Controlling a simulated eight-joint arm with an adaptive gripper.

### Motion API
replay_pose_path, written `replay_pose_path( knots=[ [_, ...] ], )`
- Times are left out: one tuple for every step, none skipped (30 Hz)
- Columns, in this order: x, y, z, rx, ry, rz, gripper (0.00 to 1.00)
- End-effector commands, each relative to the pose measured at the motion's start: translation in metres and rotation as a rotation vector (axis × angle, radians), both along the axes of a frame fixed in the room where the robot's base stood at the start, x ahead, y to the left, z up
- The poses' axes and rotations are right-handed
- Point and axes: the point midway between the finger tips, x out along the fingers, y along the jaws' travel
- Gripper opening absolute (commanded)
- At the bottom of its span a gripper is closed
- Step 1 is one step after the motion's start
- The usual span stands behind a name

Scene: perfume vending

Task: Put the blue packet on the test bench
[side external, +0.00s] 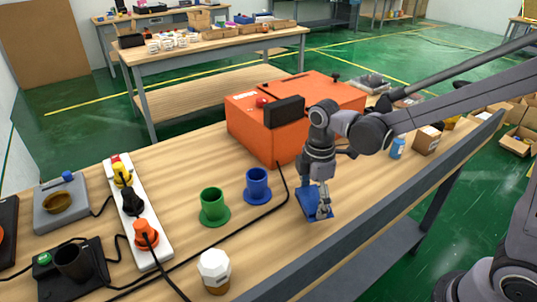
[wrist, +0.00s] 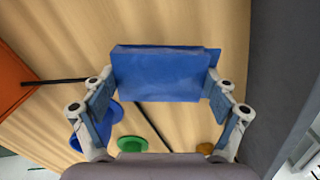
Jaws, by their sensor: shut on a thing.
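The blue packet (side external: 306,206) is low at the near edge of the wooden bench top (side external: 190,165), in front of the orange box. I cannot tell whether it touches the wood. My gripper (side external: 321,205) points down at it and is shut on it. In the wrist view the blue packet (wrist: 160,76) spans the space between the two fingers of my gripper (wrist: 162,105), and its broad face fills the upper middle.
The orange box (side external: 270,135) with a black panel stands behind my gripper. A blue cup (side external: 257,186) and a green cup (side external: 214,206) stand to the left, with a black cable near them. A blue can (side external: 397,148) and a cardboard box (side external: 427,140) are on the right. A dark rail (side external: 385,215) runs along the front edge.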

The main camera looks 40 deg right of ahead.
Motion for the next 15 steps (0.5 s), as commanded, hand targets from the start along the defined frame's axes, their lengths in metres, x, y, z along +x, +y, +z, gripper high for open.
replay_pose_path(
  knots=[
    [0.000, 0.000, -0.007, 0.000, 0.000, 0.000, 0.53],
    [0.000, 0.000, -0.011, 0.000, 0.000, 0.000, 0.53],
    [0.000, 0.000, -0.015, 0.000, 0.000, 0.000, 0.53],
    [0.000, 0.000, -0.018, 0.000, 0.000, 0.000, 0.53],
    [0.000, 0.000, -0.021, 0.000, 0.000, 0.000, 0.53],
    [0.000, 0.000, -0.025, 0.000, 0.000, 0.000, 0.53],
    [0.000, 0.000, -0.026, 0.000, 0.000, 0.000, 0.53],
    [0.000, 0.000, -0.027, 0.000, 0.000, 0.000, 0.53],
    [0.000, 0.000, -0.028, 0.000, 0.000, 0.000, 0.53],
    [0.000, 0.000, -0.029, 0.000, 0.000, 0.000, 0.53],
    [0.000, 0.000, -0.029, 0.000, 0.000, 0.000, 0.53],
    [0.000, -0.001, -0.029, 0.000, 0.000, 0.000, 0.53],
    [0.000, -0.001, -0.029, 0.000, 0.000, 0.000, 0.53],
    [0.000, -0.001, -0.029, 0.000, 0.000, 0.000, 0.53],
    [0.000, -0.001, -0.028, 0.000, 0.000, 0.000, 0.53]
  ],
)
